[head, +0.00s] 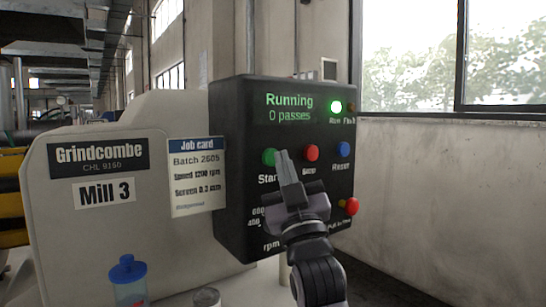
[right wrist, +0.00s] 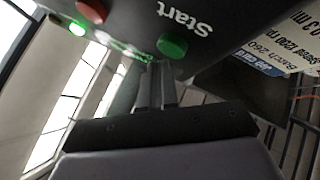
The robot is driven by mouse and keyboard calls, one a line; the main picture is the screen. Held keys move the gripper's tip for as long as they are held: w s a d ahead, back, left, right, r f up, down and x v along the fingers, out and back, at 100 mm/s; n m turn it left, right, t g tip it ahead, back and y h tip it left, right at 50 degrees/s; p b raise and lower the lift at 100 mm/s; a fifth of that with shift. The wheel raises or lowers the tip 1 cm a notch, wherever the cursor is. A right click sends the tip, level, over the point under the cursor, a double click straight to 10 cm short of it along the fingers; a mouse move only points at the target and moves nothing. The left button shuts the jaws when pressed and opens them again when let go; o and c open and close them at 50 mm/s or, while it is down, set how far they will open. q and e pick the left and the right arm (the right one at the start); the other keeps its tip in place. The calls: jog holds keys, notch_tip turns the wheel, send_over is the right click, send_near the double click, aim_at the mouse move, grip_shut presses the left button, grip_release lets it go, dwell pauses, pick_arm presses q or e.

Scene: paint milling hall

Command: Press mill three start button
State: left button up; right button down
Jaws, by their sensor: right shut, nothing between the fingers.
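The green start button (head: 269,157) is on the dark control box (head: 232,200) of the machine labelled Mill 3 (head: 104,192). My right gripper (head: 282,155) is shut and empty, its fingertips just right of the button in the head view. In the right wrist view the green button (right wrist: 172,46) is close beyond the fingertips (right wrist: 157,66). I cannot tell whether they touch it. The display (head: 290,107) reads "Running, 0 passes", and the green run lamp (head: 336,106) is lit. My left gripper is not in view.
A red button (head: 311,153) and a blue reset button (head: 342,149) sit right of the green one. A red knob (head: 351,206) is lower right. A job card (head: 197,177) hangs left of the box. A blue-capped bottle (head: 128,283) and a tin (head: 206,297) stand below.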

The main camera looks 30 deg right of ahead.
jog(key=shift+s, duration=0.2)
jog(key=shift+s, duration=0.1)
jog(key=s, duration=0.2)
jog(key=s+p, duration=0.1)
jog(key=s, duration=0.1)
jog(key=shift+s+d, duration=0.2)
jog(key=shift+s, duration=0.2)
dwell(0.7)
